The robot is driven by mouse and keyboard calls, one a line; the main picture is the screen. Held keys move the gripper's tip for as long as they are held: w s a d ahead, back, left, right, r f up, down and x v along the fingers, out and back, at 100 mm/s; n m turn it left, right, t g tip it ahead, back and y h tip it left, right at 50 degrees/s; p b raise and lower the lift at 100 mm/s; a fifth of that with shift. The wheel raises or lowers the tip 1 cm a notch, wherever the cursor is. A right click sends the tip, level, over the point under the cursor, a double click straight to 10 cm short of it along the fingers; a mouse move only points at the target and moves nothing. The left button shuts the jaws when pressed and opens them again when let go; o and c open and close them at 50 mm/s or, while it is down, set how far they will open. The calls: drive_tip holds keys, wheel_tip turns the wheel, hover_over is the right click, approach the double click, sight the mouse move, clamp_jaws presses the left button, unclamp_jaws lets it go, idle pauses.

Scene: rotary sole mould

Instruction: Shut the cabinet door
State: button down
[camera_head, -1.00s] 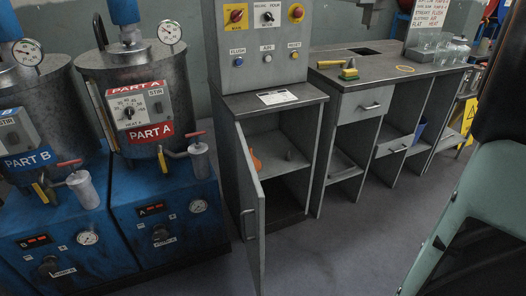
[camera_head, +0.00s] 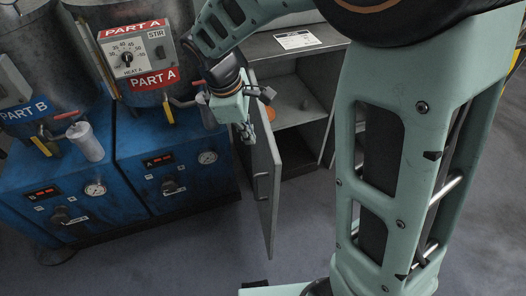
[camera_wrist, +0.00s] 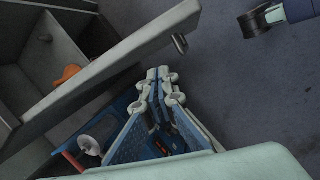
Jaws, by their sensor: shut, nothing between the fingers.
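The grey cabinet door (camera_head: 264,178) stands swung wide open in the head view, with a bar handle (camera_head: 261,186) on its outer face. The open cabinet (camera_head: 300,112) behind it shows an inner shelf. My gripper (camera_head: 248,138) is shut and empty on the left, outer side of the door, near its upper part; I cannot tell whether it touches. In the wrist view the door (camera_wrist: 120,62) runs diagonally above my gripper (camera_wrist: 158,74), with the handle (camera_wrist: 180,43) at its right end.
Blue machine units (camera_head: 175,165) with tanks stand close on the left, leaving a narrow gap beside the door. An orange object (camera_wrist: 67,74) lies inside the cabinet. The floor (camera_head: 200,255) in front is clear. My arm hides the right side.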

sight(256, 179)
drive_tip(key=s+a+f+n+g+b, duration=0.1)
drive_tip(key=s+a+f+n, duration=0.2)
drive_tip(key=s+f, duration=0.3)
drive_tip(key=w+d+f+b, duration=0.1)
drive_tip(key=d+f+b, duration=0.1)
drive_tip(key=d+f, duration=0.4)
drive_tip(key=shift+w+d+f+g+b, duration=0.15)
drive_tip(key=shift+w+f+g+b, duration=0.15)
drive_tip(key=shift+f, duration=1.95)
